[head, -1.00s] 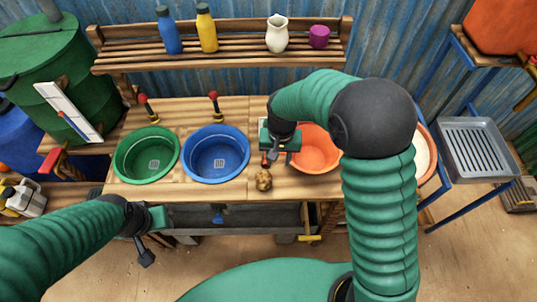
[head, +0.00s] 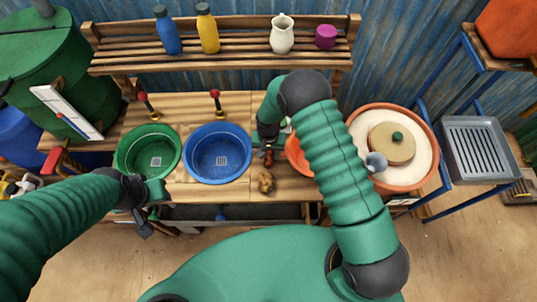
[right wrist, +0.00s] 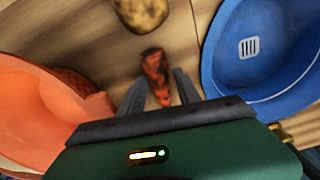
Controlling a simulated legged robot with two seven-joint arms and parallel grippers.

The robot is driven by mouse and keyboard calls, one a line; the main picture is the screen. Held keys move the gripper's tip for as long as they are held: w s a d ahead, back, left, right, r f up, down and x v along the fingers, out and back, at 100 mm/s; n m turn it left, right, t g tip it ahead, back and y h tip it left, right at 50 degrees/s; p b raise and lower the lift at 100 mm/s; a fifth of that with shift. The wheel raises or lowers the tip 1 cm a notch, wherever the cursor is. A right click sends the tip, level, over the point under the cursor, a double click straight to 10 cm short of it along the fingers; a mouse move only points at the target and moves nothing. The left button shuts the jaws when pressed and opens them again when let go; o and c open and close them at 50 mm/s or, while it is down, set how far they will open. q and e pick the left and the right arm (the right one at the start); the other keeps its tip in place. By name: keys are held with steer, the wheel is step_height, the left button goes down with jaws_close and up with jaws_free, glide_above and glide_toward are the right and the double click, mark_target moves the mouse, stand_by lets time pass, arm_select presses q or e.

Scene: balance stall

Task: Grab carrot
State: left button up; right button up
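A mottled orange-red carrot (right wrist: 155,72) lies on the wooden bench, between the blue bowl and the orange bowl; it shows small in the head view (head: 268,158). My right gripper (right wrist: 159,77) is over it, with one finger on each side. Narrow gaps seem to show between the fingers and the carrot, so the gripper looks open. My green palm hides the lower part of the wrist view. My left gripper (head: 145,220) is at the bench's front edge, below the green bowl and away from the carrot; its fingers are too small to read.
A brown potato-like lump (head: 265,182) lies just in front of the carrot. The blue bowl (head: 218,180) is to the left, the orange bowl (head: 296,152) to the right, partly behind my arm. A green bowl (head: 130,172) stands farther left. A round-lidded pan (head: 422,180) is at the right.

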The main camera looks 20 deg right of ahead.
steer(key=shift+d+f, duration=0.1)
steer(key=shift+f, duration=0.25)
steer(key=shift+s, duration=0.1)
jaws_close()
steer(key=shift+r, duration=0.15)
